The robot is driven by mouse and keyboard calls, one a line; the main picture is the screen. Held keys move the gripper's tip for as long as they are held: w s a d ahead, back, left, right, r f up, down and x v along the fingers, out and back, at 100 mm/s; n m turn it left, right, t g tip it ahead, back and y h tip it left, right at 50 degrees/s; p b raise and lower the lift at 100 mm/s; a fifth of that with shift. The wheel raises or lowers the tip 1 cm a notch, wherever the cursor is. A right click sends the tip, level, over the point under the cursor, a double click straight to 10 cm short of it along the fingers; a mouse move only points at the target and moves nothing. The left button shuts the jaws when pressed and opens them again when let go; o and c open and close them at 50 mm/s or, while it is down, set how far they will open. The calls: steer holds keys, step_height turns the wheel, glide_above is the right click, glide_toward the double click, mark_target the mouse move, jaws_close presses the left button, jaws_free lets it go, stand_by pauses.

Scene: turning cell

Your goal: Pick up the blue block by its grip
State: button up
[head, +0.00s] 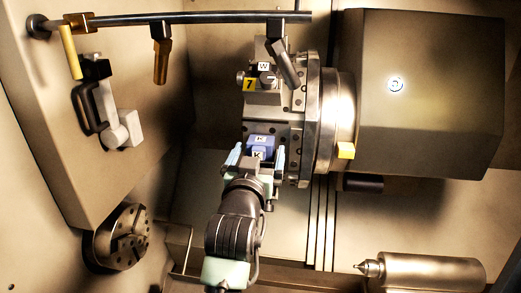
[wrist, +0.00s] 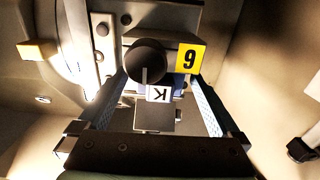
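The blue block (head: 262,142) sits on the grey turret, with white "K" labels on it. In the wrist view, a little of the blue block (wrist: 178,88) shows beside its "K" label, partly covered by a dark round knob. A small grey piece (wrist: 155,119), which may be its grip, stands out below the label. My gripper (head: 256,158) is at the block, one pale blue finger on either side. In the wrist view, my gripper (wrist: 159,84) is open, with gaps between the fingers and the grey piece. It appears to hold nothing.
A yellow "6" tag (wrist: 190,58) is close by the block. Above it on the turret are a yellow "7" tag (head: 249,84) and a holder labelled "W" (head: 264,67). A chuck (head: 122,237) is at lower left, a pointed tailstock (head: 425,271) at lower right.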

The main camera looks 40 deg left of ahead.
steer(key=c, duration=1.4)
steer(key=shift+c, duration=0.5)
steer(key=shift+r, duration=0.15)
